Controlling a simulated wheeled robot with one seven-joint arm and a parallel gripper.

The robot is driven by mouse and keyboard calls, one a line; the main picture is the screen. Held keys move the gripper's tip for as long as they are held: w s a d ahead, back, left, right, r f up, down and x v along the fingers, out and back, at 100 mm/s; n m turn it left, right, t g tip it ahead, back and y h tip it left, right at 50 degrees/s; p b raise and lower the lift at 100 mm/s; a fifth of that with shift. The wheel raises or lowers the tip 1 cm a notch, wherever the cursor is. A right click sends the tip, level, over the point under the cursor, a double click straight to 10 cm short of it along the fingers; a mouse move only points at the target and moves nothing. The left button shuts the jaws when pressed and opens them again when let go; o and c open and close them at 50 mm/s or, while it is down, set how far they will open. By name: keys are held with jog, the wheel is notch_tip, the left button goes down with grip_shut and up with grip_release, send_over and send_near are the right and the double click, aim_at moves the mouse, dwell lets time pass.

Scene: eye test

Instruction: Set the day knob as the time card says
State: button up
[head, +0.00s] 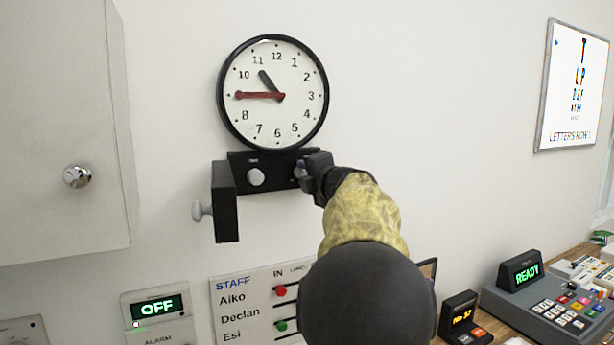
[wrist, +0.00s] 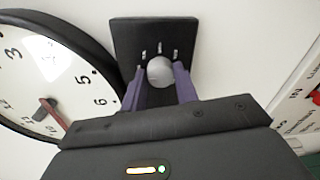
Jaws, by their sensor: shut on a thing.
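A black panel (head: 275,185) sits on the wall below the round clock. A pale grey knob (head: 255,177) is on its left part, with a small label too blurred to read. My gripper (head: 306,172) is at the panel's right part and hides most of it. In the wrist view, my gripper (wrist: 160,82) is shut on a round pale knob (wrist: 160,71), one purple finger on each side. Several small marks show beside this knob on the black panel (wrist: 186,30); I cannot read them. I cannot tell which knob is the day knob. I see no time card.
The clock (head: 272,92) shows about 10:45. A black open flap (head: 226,203) with a small knob sticks out left of the panel. A white cabinet (head: 60,125) is far left. Below are an OFF display (head: 158,306), a staff board (head: 240,308) and a READY machine (head: 540,300).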

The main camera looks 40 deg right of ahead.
jog(key=shift+f, duration=0.1)
jog(key=o, duration=1)
jog(key=shift+c, duration=0.2)
jog(key=b+v, duration=0.3)
jog(key=v, duration=1.4)
jog(key=shift+s, duration=0.2)
jog(key=shift+w, duration=0.1)
